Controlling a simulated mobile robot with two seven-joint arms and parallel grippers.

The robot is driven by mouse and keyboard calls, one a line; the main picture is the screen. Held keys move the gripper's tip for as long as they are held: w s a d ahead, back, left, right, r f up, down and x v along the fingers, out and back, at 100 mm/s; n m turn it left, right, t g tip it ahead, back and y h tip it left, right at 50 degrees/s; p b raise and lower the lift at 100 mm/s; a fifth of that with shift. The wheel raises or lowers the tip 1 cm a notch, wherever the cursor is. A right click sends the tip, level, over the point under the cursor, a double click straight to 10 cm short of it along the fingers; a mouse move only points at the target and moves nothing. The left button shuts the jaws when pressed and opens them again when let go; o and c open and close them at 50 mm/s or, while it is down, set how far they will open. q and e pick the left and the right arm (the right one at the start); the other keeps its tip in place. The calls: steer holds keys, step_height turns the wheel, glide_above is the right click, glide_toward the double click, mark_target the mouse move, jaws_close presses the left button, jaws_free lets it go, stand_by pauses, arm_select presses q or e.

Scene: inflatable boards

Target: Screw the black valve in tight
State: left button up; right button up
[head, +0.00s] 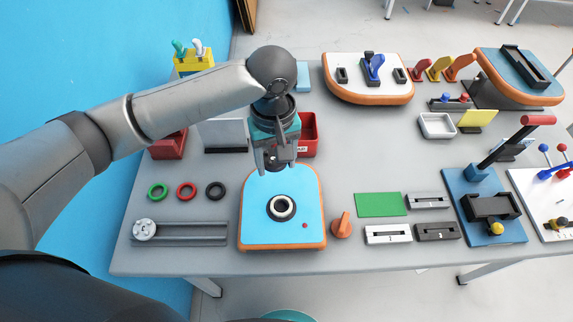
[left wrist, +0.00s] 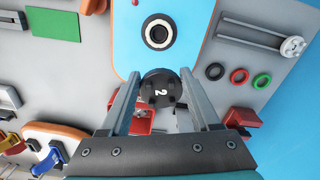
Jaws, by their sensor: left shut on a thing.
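My left gripper (head: 273,163) is shut on the black valve (left wrist: 162,90), a round knob with a white "2" on its face. In the head view the gripper hangs over the back edge of the blue-topped inflatable board (head: 258,232) with its orange rim. The board's round port (head: 282,208) has a pale ring around a dark hole. It also shows in the left wrist view (left wrist: 158,34), and the valve is apart from it. In the head view the valve is mostly hidden by the fingers. My right gripper is not in view.
Green (head: 157,191), red (head: 187,191) and black (head: 215,191) rings lie left of the board. A grey rail (head: 190,232) is in front of them. An orange tool (head: 342,226) stands right of the board. A red bin (head: 308,134) is behind the gripper.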

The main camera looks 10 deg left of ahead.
arm_select(q)
steer(key=s+d+n+p, duration=0.1)
steer(key=n+p, duration=0.1)
steer(key=p, duration=0.1)
steer(key=s+d+f+n+p, duration=0.1)
steer(key=n+p, duration=0.1)
steer(key=p, duration=0.2)
steer(key=s+f+n+p, duration=0.1)
steer(key=p, duration=0.2)
steer(key=shift+s+d+f+n+p, duration=0.25)
steer(key=shift+d+n+p, duration=0.15)
steer(key=shift+f+b, duration=1.5)
steer(key=shift+f, duration=1.4)
steer(key=shift+p, duration=0.5)
steer(key=shift+p, duration=0.45)
